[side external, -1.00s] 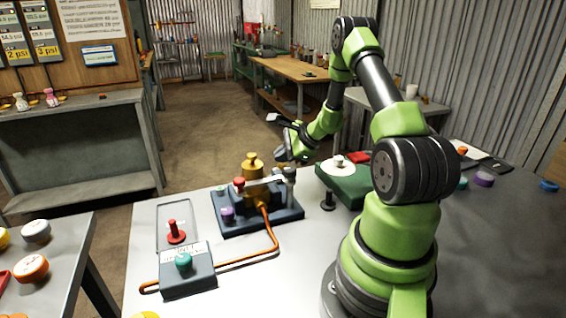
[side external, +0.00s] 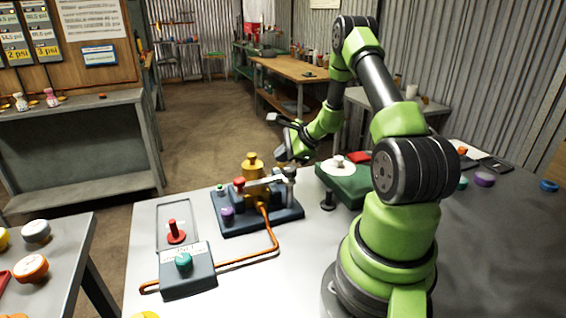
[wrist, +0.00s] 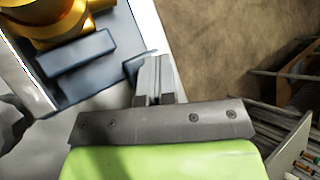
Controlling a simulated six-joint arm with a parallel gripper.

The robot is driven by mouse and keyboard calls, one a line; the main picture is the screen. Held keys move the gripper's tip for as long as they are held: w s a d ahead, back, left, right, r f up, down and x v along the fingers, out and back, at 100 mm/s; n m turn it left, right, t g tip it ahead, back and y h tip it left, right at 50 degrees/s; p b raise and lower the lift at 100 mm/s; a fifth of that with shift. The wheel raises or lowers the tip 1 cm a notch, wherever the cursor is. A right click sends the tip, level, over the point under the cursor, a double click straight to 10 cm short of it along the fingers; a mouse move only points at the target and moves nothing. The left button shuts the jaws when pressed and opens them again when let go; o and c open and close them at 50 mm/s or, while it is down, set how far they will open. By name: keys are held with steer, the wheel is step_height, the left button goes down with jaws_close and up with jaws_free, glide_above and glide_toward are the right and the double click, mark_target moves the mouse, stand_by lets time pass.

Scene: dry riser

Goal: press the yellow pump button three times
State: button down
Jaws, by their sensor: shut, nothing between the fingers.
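The yellow pump button (side external: 252,160) stands upright on top of the brass-coloured pump, on a dark blue base plate (side external: 290,214). In the wrist view, part of the yellow pump (wrist: 62,22) shows at the upper left, cut off by the frame edge. My gripper (wrist: 154,64) is shut and empty, to the right of the yellow parts in that view and not touching them. In the side view, my gripper (side external: 284,152) is just right of the button, apart from it; its fingertips are hard to make out.
A red knob (side external: 239,184), a purple knob (side external: 227,214) and a pale bar sit close around the pump. A grey box with a teal button (side external: 184,261) is at the front left, joined by an orange hose (side external: 275,236). A green block (side external: 345,187) stands to the right.

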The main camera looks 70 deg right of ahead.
mark_target(283, 165)
steer(key=shift+r, duration=0.85)
steer(key=shift+r, duration=2.55)
step_height(283, 165, up, 4)
steer(key=shift+f, duration=0.1)
stand_by(0.5)
steer(key=shift+f, duration=4.45)
steer(key=shift+f, duration=0.15)
